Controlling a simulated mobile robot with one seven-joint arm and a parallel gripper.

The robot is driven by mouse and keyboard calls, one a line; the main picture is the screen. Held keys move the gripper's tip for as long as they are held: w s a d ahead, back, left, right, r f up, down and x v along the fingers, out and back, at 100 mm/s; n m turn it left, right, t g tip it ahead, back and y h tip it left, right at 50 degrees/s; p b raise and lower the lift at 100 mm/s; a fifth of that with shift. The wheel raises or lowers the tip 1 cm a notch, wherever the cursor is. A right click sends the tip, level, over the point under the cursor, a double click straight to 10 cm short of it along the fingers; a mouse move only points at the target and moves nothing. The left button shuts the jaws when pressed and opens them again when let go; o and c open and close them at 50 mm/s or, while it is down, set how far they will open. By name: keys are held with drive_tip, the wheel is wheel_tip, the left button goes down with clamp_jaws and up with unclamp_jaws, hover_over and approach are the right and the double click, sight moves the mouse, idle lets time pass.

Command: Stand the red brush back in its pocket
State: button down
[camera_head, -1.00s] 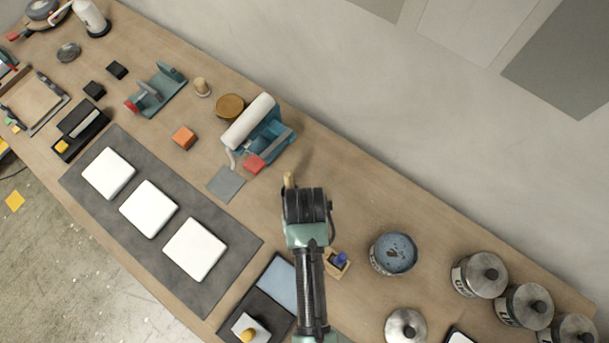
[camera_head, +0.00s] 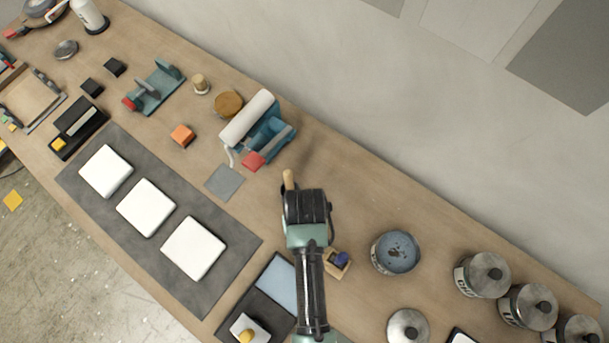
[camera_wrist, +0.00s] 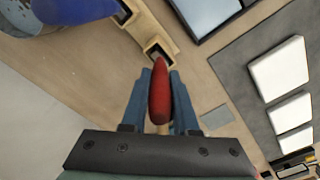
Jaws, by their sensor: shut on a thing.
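My gripper (camera_wrist: 160,100) is shut on the red brush (camera_wrist: 159,94), whose red pointed head lies between the two blue fingers. Its wooden handle (camera_head: 289,179) shows past my gripper (camera_head: 305,205) in the head view. The wooden block (camera_wrist: 141,28) has square pockets. One empty-looking pocket (camera_wrist: 158,49) lies just past the red tip in the wrist view; how far apart they are in depth I cannot tell. In the head view the block (camera_head: 334,270) is right of my arm, partly hidden, with a blue brush head (camera_head: 340,258) standing in it.
A blue-topped pot (camera_head: 396,252) and several lidded tins (camera_head: 483,274) stand to the right. Left are a dark mat with white tiles (camera_head: 193,248), a paper-roll holder (camera_head: 265,140) and a dark tray (camera_head: 262,309).

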drive_tip(key=shift+f, duration=0.25)
drive_tip(key=shift+c, duration=0.6)
unclamp_jaws()
drive_tip(key=shift+r+p, duration=2.2)
drive_tip(key=shift+r, duration=1.8)
